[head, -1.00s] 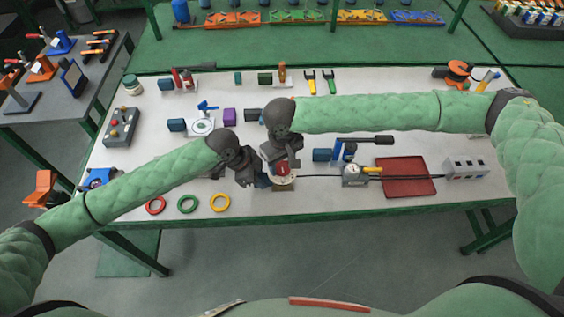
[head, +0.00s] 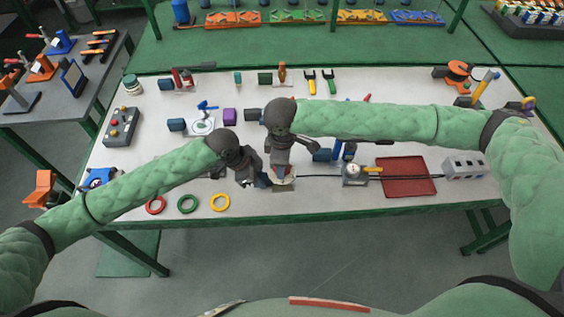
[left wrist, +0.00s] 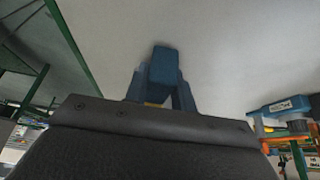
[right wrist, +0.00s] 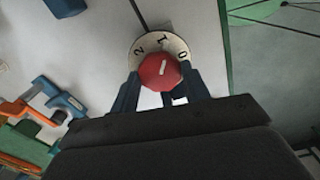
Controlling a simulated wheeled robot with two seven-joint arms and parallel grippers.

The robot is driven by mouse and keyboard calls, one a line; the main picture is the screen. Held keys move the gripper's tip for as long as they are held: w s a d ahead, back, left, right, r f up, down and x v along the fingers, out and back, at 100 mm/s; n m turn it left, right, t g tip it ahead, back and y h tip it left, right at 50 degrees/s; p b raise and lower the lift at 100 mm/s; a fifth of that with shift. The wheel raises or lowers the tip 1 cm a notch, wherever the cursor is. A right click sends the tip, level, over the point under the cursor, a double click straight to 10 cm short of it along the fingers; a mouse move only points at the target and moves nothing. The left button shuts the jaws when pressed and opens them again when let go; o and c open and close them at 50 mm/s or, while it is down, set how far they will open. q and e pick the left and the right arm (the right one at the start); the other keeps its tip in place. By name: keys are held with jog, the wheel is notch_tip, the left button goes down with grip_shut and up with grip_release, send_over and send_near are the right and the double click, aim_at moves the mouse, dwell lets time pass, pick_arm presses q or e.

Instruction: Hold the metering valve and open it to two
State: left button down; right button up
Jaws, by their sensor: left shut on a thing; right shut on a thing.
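The metering valve shows in the right wrist view as a red knob (right wrist: 160,72) on a white dial (right wrist: 182,46) marked 2, 1 and 0. The white line on the knob points roughly at the 1. My right gripper (right wrist: 163,92) is shut around the red knob, a finger on each side. In the head view it reaches down over the valve from above. My left gripper (head: 264,181) is shut at the left side of the valve. In the left wrist view a blue block (left wrist: 161,72) sits between its fingers. The valve is mostly hidden by my grippers in the head view.
A gauge unit (head: 354,173) and a red tray (head: 406,178) stand right of the valve. Bare table shows along the front.

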jog(key=n, duration=1.3)
jog(key=shift+n, duration=0.4)
dwell(0.3)
jog(key=o, duration=0.7)
jog(key=shift+r, duration=0.1)
notch_tip(320, 180, up, 12)
jog(key=shift+f, duration=0.1)
